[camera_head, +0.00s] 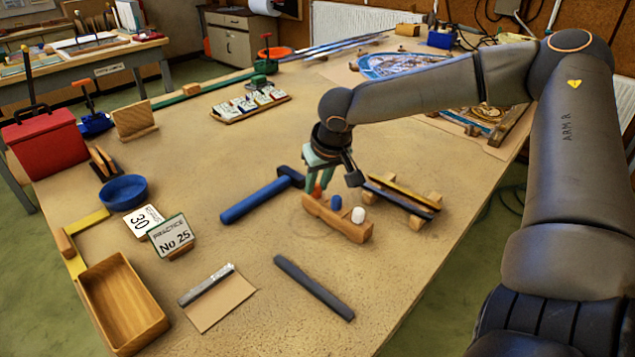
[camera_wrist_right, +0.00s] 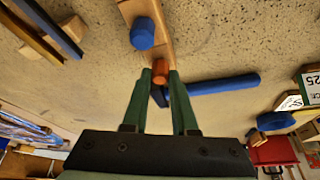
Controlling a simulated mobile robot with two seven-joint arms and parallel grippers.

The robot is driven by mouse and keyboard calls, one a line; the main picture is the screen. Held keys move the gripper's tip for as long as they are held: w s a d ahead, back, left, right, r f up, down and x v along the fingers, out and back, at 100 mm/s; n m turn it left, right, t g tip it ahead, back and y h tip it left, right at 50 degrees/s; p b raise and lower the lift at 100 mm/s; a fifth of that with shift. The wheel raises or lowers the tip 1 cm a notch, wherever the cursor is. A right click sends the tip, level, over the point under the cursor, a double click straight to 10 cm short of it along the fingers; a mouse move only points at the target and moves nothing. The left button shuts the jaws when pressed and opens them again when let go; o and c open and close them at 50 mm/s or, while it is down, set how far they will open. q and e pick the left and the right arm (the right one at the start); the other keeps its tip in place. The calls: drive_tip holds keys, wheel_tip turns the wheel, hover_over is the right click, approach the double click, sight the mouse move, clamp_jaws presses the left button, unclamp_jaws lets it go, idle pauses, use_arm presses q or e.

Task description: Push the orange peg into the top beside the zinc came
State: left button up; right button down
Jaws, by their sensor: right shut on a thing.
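My right gripper (camera_head: 318,186) is shut on the orange peg (camera_head: 317,192), at the left end of a wooden block (camera_head: 338,221). In the right wrist view the orange peg (camera_wrist_right: 160,70) sits between the two green fingertips (camera_wrist_right: 160,76). I cannot tell whether its lower end is in the block or just above it. A blue peg (camera_head: 336,202) and a white peg (camera_head: 358,215) stand in the same block. Long strips, one yellowish and one dark (camera_head: 400,199), lie on wooden rests to the right; I cannot tell which strip is the zinc came. My left gripper is not in view.
A blue-handled hammer (camera_head: 255,200) lies close left of the block. A dark bar (camera_head: 313,287) and a card with a metal strip (camera_head: 218,300) lie in front. A wooden tray (camera_head: 122,303), signs (camera_head: 172,236) and a blue bowl (camera_head: 123,190) stand left.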

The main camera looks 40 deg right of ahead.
drive_tip(key=shift+r+p, duration=0.9)
drive_tip(key=shift+r, duration=0.05)
idle(1.0)
drive_tip(key=shift+r+p, duration=1.55)
drive_tip(key=shift+r, duration=0.05)
drive_tip(key=c, duration=1.3)
unclamp_jaws()
clamp_jaws()
